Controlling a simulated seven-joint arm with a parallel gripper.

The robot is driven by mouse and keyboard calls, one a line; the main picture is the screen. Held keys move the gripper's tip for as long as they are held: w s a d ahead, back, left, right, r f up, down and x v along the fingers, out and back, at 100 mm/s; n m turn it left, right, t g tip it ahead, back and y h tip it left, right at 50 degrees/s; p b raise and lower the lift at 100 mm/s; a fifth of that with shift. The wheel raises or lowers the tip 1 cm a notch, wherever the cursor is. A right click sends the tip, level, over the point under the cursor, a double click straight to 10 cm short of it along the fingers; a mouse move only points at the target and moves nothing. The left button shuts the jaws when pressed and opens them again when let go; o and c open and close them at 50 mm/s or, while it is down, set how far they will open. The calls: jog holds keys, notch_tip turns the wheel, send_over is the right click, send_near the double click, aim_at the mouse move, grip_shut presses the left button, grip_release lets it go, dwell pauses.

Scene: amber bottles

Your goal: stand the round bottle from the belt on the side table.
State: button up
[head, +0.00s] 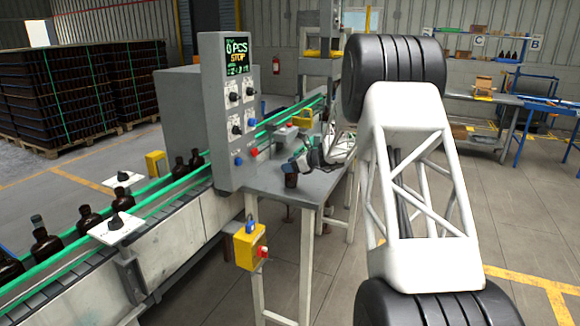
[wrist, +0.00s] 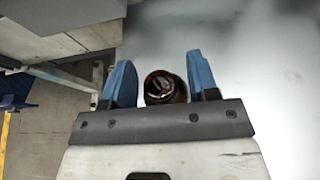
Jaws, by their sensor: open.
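A dark amber bottle (head: 291,180) is upright on the grey side table (head: 268,178), near its front edge. In the wrist view the bottle (wrist: 166,88) shows from above with its round, open mouth, between the two blue fingers. My gripper (head: 297,165) is at the bottle's upper part in the head view, and partly hides it. In the wrist view my gripper (wrist: 163,80) is open.
The belt (head: 150,205) with green rails carries several dark bottles (head: 88,219) at the left. A grey control cabinet (head: 222,120) stands beside the side table. A yellow switch box (head: 250,246) hangs below. The tabletop around the bottle looks clear.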

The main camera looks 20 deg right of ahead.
jog(key=shift+r, duration=0.1)
jog(key=shift+v, duration=0.85)
jog(key=v, duration=1)
jog(key=shift+s+r, duration=0.15)
jog(key=s+a+r+n+g+h, duration=0.1)
jog(key=s+a+r+n+g, duration=0.4)
jog(key=s+a, duration=0.7)
jog(key=s+a+r+n+g+h, duration=0.15)
jog(key=s+a+r+n, duration=0.25)
jog(key=s+a+n, duration=0.7)
jog(key=s+a+f+n+h, duration=0.1)
jog(key=s+n+h, duration=0.1)
jog(key=s, duration=1)
jog(key=s+a+f+n+h, duration=0.1)
jog(key=s+n, duration=0.4)
jog(key=s, duration=0.7)
jog(key=s+a+f+n+h, duration=0.2)
jog(key=s+n+h, duration=0.1)
jog(key=s, duration=0.9)
jog(key=shift+f+n+h, duration=0.25)
jog(key=shift+n+h, duration=0.15)
jog(key=shift+h, duration=0.25)
